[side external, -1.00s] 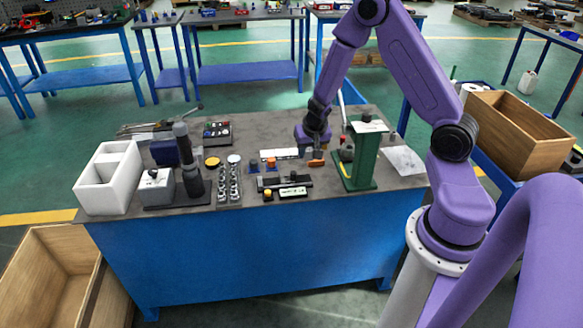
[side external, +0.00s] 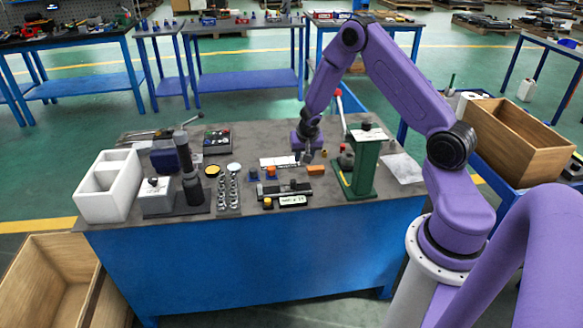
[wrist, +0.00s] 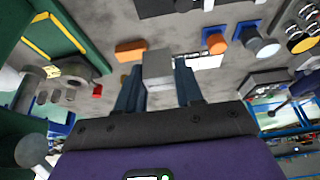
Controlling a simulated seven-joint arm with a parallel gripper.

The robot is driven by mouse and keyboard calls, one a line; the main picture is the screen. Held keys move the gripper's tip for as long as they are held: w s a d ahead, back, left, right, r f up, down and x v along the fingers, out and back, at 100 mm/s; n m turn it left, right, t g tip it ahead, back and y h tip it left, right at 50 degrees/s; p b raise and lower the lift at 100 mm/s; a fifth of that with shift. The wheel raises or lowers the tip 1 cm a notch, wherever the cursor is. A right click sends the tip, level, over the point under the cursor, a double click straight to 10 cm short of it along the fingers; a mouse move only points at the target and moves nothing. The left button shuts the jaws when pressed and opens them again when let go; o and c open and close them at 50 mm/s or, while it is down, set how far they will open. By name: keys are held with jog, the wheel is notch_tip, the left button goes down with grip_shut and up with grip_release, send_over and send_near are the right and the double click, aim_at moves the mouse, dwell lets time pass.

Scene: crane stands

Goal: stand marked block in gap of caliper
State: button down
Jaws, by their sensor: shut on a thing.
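My gripper (side external: 307,152) hangs over the right half of the workbench. In the wrist view its two dark fingers (wrist: 158,88) are shut on a plain grey block (wrist: 158,66), held between the tips. I see no mark on the faces of the block that show. A black bar with a small display, which looks like the caliper (side external: 288,188), lies near the front edge of the bench, below and left of my gripper in the side view. Its gap cannot be made out. Part of a dark bar also shows at the top of the wrist view (wrist: 160,7).
An orange block (side external: 316,170) lies close to my gripper. A tall green stand (side external: 363,168) is to the right. Small blue pieces (side external: 271,173), one with an orange top, and a white label strip (side external: 279,161) are to the left. A white tray (side external: 108,192) stands far left.

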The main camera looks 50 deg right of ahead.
send_over(291, 172)
jog(key=s+a, duration=0.1)
jog(key=s, duration=0.1)
jog(key=f, duration=0.6)
jog(key=shift+w+a+f, duration=0.1)
jog(key=shift+w+f, duration=0.15)
jog(key=shift+f, duration=0.05)
jog(key=shift+w+f, duration=0.15)
jog(key=shift+f, duration=0.45)
jog(key=shift+w+f, duration=0.15)
jog(key=shift+f, duration=1)
jog(key=shift+f, duration=0.15)
jog(key=c, duration=0.7)
grip_release()
